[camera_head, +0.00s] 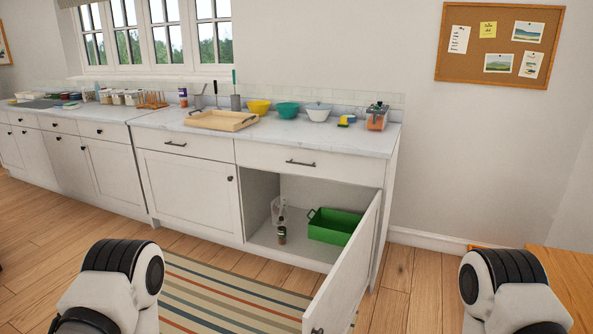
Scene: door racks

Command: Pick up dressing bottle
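A small dark bottle (282,232), which looks like the dressing bottle, stands upright on the floor of the open lower cabinet (262,233). It is near the cabinet's front, left of a green bin (335,227). Its label is too small to read. Only links of my two arms show at the bottom left and bottom right. Neither gripper is in view, so I cannot see what they hold.
The white cabinet door (350,270) stands open at the right of the opening, reaching toward me. A clear container (277,208) is behind the bottle. A striped rug (220,297) lies in front. The counter holds a wooden tray (221,121) and several bowls.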

